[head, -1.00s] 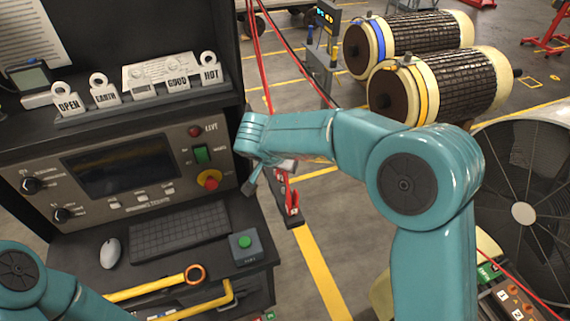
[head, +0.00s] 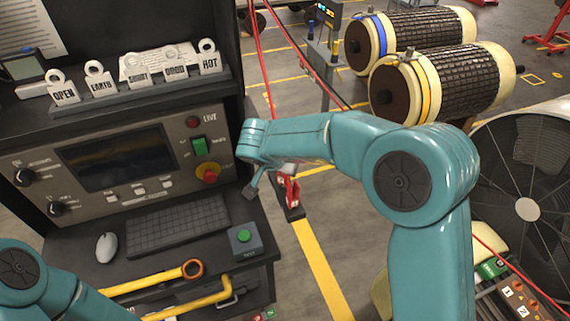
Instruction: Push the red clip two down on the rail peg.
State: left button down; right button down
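Red clips (head: 288,188) show on a dark rail (head: 294,213) beyond the console's right edge. They are small and partly hidden by my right gripper, so I cannot tell which is clip two or how it sits on the peg. My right gripper (head: 270,181) hangs from the teal arm above and to the left of the clips. Its two fingers look spread apart, with nothing visible between them. I cannot tell whether a finger touches a clip. My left arm shows only at the lower left edge, and its gripper is out of view.
The console's desk (head: 196,243) holds a keyboard (head: 178,216), a mouse (head: 106,247) and a green button box (head: 244,238). Orange-ended (head: 192,269) and yellow bars (head: 215,297) lie in front. Two wound rotors (head: 450,82) stand at the back right. A large fan (head: 527,209) is at the right.

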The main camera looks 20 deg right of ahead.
jog(key=shift+f, duration=0.4)
jog(key=c, duration=0.7)
grip_release()
jog(key=shift+f, duration=0.1)
jog(key=p+v, duration=0.1)
jog(key=v, duration=1.5)
jog(key=shift+r, duration=0.2)
jog(key=shift+s, duration=0.2)
